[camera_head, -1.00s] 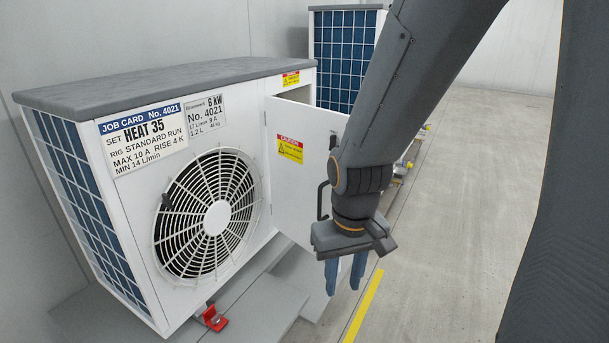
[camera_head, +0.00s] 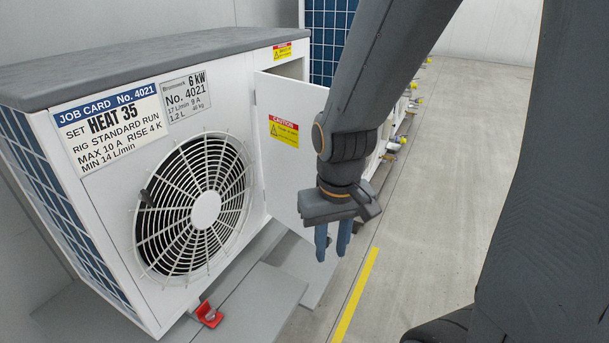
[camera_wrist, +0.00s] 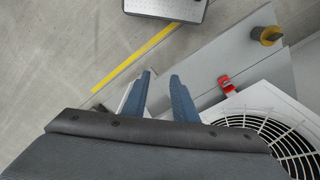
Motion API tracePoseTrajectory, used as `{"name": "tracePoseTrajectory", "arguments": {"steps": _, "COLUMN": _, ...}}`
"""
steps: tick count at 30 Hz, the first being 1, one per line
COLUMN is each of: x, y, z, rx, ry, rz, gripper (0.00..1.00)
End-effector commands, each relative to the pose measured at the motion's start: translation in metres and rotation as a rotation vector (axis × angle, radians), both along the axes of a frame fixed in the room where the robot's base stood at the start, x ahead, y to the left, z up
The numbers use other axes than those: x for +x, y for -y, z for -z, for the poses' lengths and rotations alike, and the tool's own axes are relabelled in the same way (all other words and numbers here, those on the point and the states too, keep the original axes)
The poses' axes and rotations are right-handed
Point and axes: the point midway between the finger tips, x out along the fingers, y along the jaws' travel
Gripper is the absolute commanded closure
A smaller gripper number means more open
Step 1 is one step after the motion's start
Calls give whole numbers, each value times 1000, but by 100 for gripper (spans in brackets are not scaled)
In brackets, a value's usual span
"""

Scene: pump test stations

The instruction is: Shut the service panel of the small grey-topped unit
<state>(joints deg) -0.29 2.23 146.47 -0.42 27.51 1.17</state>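The small grey-topped unit (camera_head: 150,75) stands at the left in the head view, with job card 4021 on its front. Its white service panel (camera_head: 268,165) stands swung open at the unit's right front corner, with a yellow and red caution label. My gripper (camera_head: 332,250) points down beside the panel's free edge and covers part of it. Its two blue fingers are apart with nothing seen between them; they also show apart in the wrist view (camera_wrist: 161,76). The panel's handle is hidden now. I cannot tell whether a finger touches the panel.
A taller blue-grilled unit (camera_head: 328,45) stands behind. A red bracket (camera_head: 209,314) sits at the unit's foot on a grey plinth. A yellow floor line (camera_head: 355,295) runs along the open concrete floor to the right.

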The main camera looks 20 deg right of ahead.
Motion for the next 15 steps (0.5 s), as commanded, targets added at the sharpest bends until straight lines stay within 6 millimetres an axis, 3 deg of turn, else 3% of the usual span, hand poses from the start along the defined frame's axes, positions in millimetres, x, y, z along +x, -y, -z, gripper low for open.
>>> {"name": "tracePoseTrajectory", "arguments": {"steps": 1, "x": 3, "y": -1, "z": -2, "rx": -3, "ry": 2, "rz": 17, "gripper": 83}}
{"name": "tracePoseTrajectory", "arguments": {"steps": 4, "x": 9, "y": -4, "z": -9, "rx": -18, "ry": 3, "rz": 98, "gripper": 100}}
{"name": "tracePoseTrajectory", "arguments": {"steps": 15, "x": 49, "y": -14, "z": -65, "rx": -129, "ry": 105, "rz": 633, "gripper": 100}}
